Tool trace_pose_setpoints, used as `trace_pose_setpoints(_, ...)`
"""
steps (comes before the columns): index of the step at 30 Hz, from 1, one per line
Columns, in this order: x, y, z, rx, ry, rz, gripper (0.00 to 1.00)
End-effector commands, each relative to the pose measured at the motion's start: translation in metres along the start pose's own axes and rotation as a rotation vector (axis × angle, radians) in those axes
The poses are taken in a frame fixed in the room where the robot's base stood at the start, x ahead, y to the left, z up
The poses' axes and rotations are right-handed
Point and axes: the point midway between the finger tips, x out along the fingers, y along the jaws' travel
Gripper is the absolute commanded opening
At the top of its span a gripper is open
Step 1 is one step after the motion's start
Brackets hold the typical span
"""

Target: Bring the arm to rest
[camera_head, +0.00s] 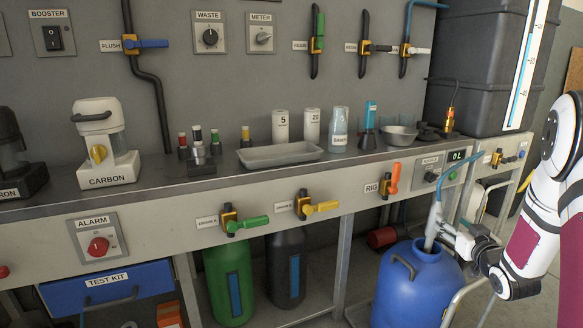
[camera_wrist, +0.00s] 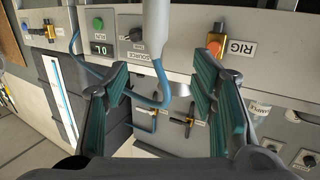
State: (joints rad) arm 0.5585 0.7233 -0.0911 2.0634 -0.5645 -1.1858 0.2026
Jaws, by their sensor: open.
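My gripper (camera_head: 446,232) is at the right in the head view, beside the grey wand (camera_head: 433,222) that stands in the mouth of the blue drum (camera_head: 415,285). In the wrist view the two fingers of my gripper (camera_wrist: 160,82) are spread apart. The grey wand (camera_wrist: 157,25) shows in line with the gap between them, with a blue hose (camera_wrist: 158,85) curving from its end. Nothing is clamped between the fingers. I cannot tell how far the wand is from the fingertips. My white arm (camera_head: 545,190) reaches in from the right edge.
The bench (camera_head: 200,179) carries a tray (camera_head: 280,155), cups and a bowl (camera_head: 398,136). On its front are the orange RIG valve (camera_head: 391,180) and a display (camera_head: 464,155). A dark tank (camera_head: 475,60) stands behind. Floor shows right of the drum.

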Motion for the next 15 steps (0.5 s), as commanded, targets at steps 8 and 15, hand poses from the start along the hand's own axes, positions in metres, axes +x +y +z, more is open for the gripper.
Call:
trace_pose_setpoints(8,-0.032,-0.041,-0.062,-0.053,-0.279,0.091,0.52)
trace_pose_setpoints(15,-0.106,-0.085,-0.09,-0.054,-0.536,0.138,0.52)
